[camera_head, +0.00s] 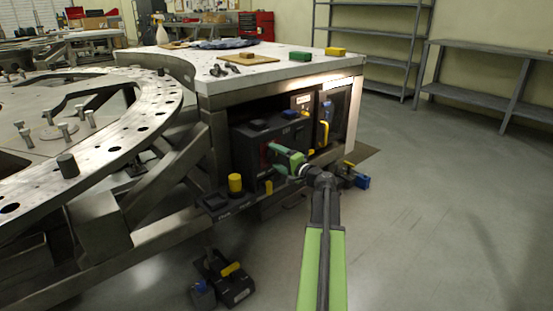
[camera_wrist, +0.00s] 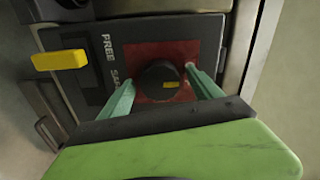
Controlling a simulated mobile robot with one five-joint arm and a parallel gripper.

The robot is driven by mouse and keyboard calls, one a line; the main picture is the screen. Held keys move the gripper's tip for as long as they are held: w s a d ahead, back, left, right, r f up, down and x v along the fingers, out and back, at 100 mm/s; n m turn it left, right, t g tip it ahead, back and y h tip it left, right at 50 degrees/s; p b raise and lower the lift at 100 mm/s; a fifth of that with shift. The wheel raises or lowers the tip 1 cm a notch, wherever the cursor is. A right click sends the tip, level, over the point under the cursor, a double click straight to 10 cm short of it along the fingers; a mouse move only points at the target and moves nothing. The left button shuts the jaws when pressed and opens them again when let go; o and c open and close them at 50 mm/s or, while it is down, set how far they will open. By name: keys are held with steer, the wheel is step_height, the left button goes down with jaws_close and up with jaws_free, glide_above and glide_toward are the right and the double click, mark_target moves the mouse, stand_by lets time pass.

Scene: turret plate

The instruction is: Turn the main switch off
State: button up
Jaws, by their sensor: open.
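The switch is a round black knob (camera_wrist: 158,80) with a short yellow mark, on a red square plate (camera_wrist: 150,52) in the wrist view. My gripper (camera_wrist: 160,76) is open, with one green finger on each side of the knob. I cannot tell whether the fingers touch it. The mark points to the right in the wrist view. In the head view my gripper (camera_head: 275,155) is at the front of the dark control box (camera_head: 283,127) under the bench; the knob is hidden there and only a little red shows.
A yellow lever (camera_wrist: 60,60) sticks out left of the switch, beside a panel lettered "FREE" and a partly covered word. The bench (camera_head: 260,72) overhangs the box. A yellow-capped part (camera_head: 235,184) stands left of my gripper. The floor at right is clear.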

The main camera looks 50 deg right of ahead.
steer(key=shift+s, duration=0.15)
steer(key=s+a, duration=0.1)
steer(key=s, duration=1.6)
steer(key=shift+a, duration=0.15)
steer(key=shift+r, duration=0.1)
